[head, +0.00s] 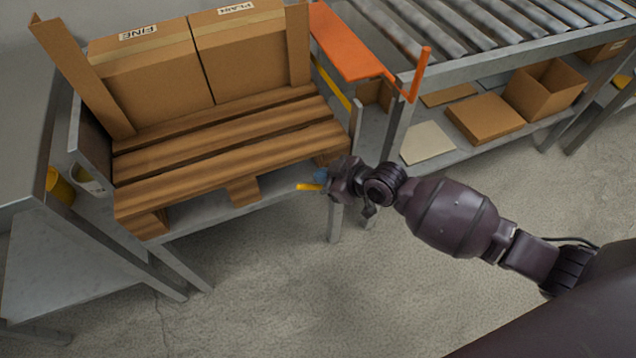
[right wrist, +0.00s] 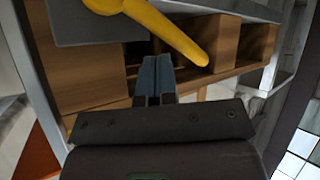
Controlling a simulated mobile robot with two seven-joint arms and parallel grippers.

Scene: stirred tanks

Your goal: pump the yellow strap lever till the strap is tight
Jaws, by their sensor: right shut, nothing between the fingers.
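The yellow strap lever (head: 308,187) sticks out at the front right corner of the pallet stand, just left of my right gripper (head: 322,179). In the right wrist view the lever (right wrist: 172,33) slants across the top, close to the tips of the blue fingers (right wrist: 156,72). The right gripper is shut with nothing between its fingers. I cannot tell whether it touches the lever. The strap's tightness cannot be made out. My left gripper is not in view.
A wooden pallet (head: 225,152) on a grey stand carries two cardboard boxes (head: 145,72) between upright boards. An orange plate (head: 345,42) and a roller conveyor (head: 470,30) stand at the right. Cartons (head: 485,117) lie on the shelf below. The floor in front is clear.

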